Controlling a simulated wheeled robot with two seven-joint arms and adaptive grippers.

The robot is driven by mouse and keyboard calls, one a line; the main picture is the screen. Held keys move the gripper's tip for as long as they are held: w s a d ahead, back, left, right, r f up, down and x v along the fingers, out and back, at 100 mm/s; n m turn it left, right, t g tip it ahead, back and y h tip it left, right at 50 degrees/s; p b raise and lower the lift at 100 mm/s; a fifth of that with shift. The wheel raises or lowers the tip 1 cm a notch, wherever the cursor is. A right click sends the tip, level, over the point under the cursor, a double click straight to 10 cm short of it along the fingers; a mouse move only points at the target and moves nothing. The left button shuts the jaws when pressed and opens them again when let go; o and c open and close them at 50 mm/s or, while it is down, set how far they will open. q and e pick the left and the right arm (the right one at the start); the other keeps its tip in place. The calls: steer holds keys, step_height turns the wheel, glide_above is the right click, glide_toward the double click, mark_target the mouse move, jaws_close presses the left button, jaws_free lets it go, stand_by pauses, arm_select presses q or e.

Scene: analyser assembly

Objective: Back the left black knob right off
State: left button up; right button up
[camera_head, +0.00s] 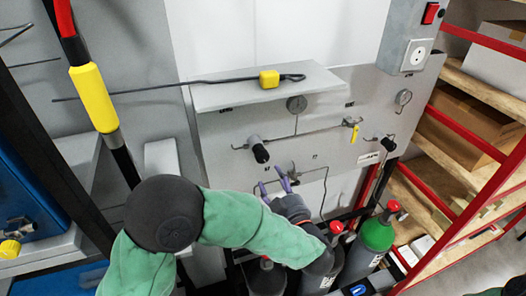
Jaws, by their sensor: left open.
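The left black knob (261,153) sits on a valve with thin pipes on the grey wall panel (225,165). It points out and down from the panel. A second black knob (389,144) is further right on the same panel. My left gripper (274,186) is below the left knob, its two purple fingertips apart and pointing up at the panel. It is open with nothing between the fingers, and I see a gap between it and the knob in the picture. The depth of that gap is hard to tell. My right gripper is not in view.
Gas cylinders, one with a green top (377,235), stand below the panel. A red-framed rack (465,130) is at right. A yellow valve handle (354,134) lies between the knobs.

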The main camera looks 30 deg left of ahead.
mark_target(263, 159)
arm_select(q)
steer(key=p+x, duration=0.1)
steer(key=x, duration=0.9)
steer(key=shift+w+a, duration=0.15)
steer(key=shift+w, duration=0.1)
steer(key=c, duration=1.1)
